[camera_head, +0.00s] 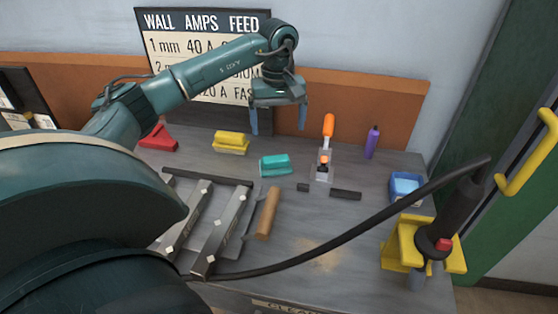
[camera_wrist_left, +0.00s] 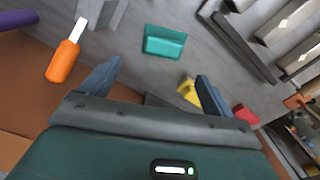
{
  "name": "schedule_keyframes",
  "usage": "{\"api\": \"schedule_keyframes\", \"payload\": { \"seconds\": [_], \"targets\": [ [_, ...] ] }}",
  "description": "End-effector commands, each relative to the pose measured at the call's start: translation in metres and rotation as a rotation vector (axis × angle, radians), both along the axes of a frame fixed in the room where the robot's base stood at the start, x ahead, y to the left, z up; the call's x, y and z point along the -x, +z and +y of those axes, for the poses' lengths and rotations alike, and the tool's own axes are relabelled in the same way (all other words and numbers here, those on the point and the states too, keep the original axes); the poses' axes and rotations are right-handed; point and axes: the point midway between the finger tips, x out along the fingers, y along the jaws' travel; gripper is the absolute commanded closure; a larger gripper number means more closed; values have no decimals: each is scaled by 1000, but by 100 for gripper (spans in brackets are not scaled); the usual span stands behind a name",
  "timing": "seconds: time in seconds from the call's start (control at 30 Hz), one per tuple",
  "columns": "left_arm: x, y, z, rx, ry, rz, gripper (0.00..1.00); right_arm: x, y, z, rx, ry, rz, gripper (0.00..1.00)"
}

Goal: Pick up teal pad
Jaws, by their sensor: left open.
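The teal pad (camera_head: 275,165) lies on the grey workbench (camera_head: 300,235), near its middle. It also shows in the left wrist view (camera_wrist_left: 164,42), beyond the fingers and between their lines. My left gripper (camera_head: 279,131) is open and empty above the back of the bench, with its two blue fingers pointing down. In the left wrist view its fingers (camera_wrist_left: 155,82) are spread apart, and the pad is clear of both. My right gripper does not show in either view.
A yellow block (camera_head: 231,142) and a red piece (camera_head: 159,138) lie left of the pad. An orange-handled tool (camera_head: 328,126) and purple bottle (camera_head: 372,141) stand right. A metal frame (camera_head: 219,230) and wooden handle (camera_head: 268,213) lie in front. A torch (camera_head: 455,216) with cable stands at right.

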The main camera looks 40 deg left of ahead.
Motion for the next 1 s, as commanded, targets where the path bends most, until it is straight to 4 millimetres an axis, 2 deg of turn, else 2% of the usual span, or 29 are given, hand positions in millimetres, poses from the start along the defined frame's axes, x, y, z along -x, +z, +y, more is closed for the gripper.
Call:
{"api": "schedule_keyframes", "payload": {
  "seconds": [0.03, 0.2, 0.47, 0.7, 0.83, 1.0],
  "targets": [
    [1, -12, 0, 0, 0, 5, 12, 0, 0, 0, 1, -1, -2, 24],
    [1, -41, 0, 1, 0, 3, 12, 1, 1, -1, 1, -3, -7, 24],
    [2, -60, 1, 2, 0, 3, 12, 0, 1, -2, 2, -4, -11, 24],
    [6, -96, 3, 3, 0, 3, 12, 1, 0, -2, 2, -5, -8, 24],
    [6, -104, 4, 2, -1, 0, 12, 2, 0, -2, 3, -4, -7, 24],
    [6, -104, 4, 1, -1, 0, 12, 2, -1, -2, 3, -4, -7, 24]
  ]
}}
